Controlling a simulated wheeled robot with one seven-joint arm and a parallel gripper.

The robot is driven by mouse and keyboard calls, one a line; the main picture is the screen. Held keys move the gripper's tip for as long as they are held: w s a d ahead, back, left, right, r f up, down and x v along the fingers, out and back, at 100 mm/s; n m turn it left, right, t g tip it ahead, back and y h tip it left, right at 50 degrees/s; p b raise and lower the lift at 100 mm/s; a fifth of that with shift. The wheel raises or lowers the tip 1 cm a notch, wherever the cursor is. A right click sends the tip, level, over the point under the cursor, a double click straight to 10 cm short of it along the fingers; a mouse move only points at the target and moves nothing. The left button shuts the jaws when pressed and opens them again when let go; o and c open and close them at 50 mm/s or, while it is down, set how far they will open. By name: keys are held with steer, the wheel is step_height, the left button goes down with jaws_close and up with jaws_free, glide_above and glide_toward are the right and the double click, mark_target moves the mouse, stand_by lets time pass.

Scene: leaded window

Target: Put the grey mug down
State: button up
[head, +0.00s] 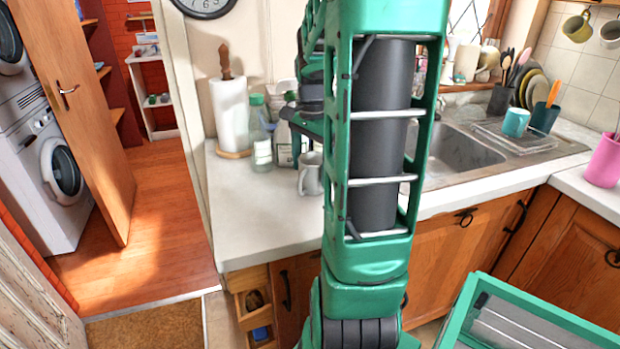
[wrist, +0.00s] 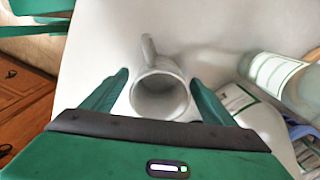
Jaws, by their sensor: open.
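The grey mug (head: 311,174) stands upright on the white counter (head: 262,210), left of my arm in the head view, which hides part of its right side. In the wrist view the grey mug (wrist: 160,92) is seen from above with its opening showing and its handle pointing up in the picture. My gripper (wrist: 160,86) is open, with one green finger on each side of the mug and a visible gap to each.
A clear bottle (head: 260,135) and a paper towel roll (head: 230,115) stand left of the mug. The counter in front of the mug is clear. The sink (head: 455,150) is to the right.

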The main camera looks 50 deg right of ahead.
steer(key=shift+c, duration=0.6)
steer(key=c, duration=1.4)
steer(key=shift+o, duration=0.2)
